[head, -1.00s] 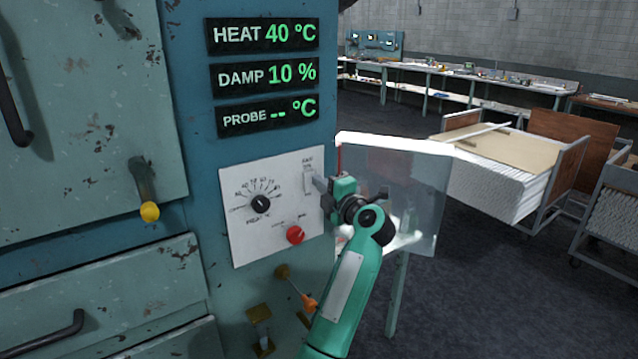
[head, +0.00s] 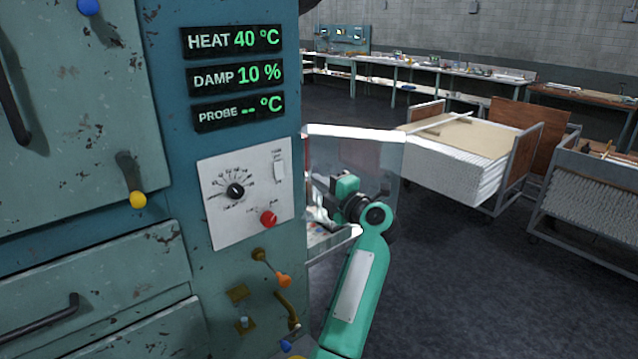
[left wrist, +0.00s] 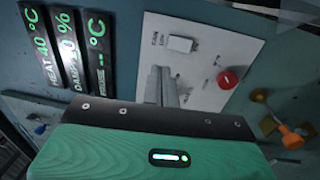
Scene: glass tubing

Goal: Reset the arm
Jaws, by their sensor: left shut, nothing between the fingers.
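My left arm (head: 360,285) is green and reaches up from the bottom of the head view. Its gripper (head: 318,184) is beside the cabinet's right edge, clear of the white control panel (head: 225,220). In the left wrist view the grey fingers (left wrist: 163,84) are shut and empty, with the panel behind them. The panel has a dial (head: 235,191), a white switch (head: 279,171) and a red knob (head: 268,218). The right gripper is not in view.
The blue cabinet (head: 165,150) fills the left, with displays reading 40 °C and 10 %. An orange-tipped lever (head: 284,281) sticks out below the panel. A clear sheet (head: 385,155) stands behind my gripper. A cart (head: 465,180) stands right; dark floor (head: 480,300) is open.

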